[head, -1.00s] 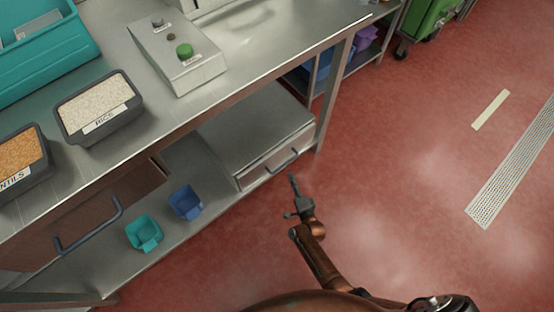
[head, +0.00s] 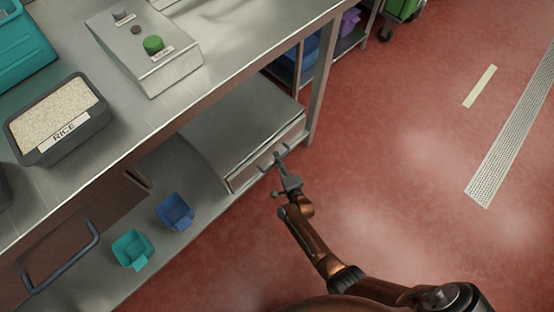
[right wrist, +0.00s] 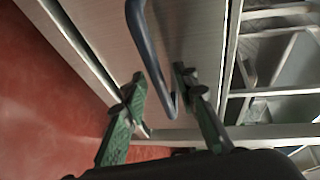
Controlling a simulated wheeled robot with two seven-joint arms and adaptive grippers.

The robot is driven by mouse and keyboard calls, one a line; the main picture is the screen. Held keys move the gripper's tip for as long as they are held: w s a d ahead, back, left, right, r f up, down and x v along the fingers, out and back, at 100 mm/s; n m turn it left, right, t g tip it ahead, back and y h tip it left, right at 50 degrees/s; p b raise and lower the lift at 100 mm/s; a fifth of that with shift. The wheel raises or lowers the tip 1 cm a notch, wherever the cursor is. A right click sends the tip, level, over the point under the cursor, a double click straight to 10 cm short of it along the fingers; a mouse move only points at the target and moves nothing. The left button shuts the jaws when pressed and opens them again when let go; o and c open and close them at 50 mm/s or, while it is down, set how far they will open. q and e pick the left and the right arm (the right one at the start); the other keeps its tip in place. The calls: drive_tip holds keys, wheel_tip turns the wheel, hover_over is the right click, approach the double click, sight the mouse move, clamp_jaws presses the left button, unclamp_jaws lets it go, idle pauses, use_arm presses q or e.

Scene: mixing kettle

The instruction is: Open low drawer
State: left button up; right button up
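The low drawer (head: 245,178) is a metal unit with a flat grey top, on the lower shelf under the counter. Its front looks flush with the unit, so it appears closed. Its dark bar handle (head: 262,165) is partly hidden by my right gripper (head: 276,168), which is at the drawer front. In the right wrist view the handle (right wrist: 147,50) runs between the two spread green-grey fingers of that gripper (right wrist: 160,88), with gaps on both sides. The right gripper is open and not gripping it. My left gripper is not in view.
A teal bin (head: 132,249) and a blue bin (head: 175,211) stand on the lower shelf left of the drawer. A brown drawer with a larger handle (head: 62,258) is at lower left. The counter leg (head: 322,85) is close right of the drawer. The red floor (head: 400,170) is clear.

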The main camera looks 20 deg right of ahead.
clamp_jaws()
idle(0.7)
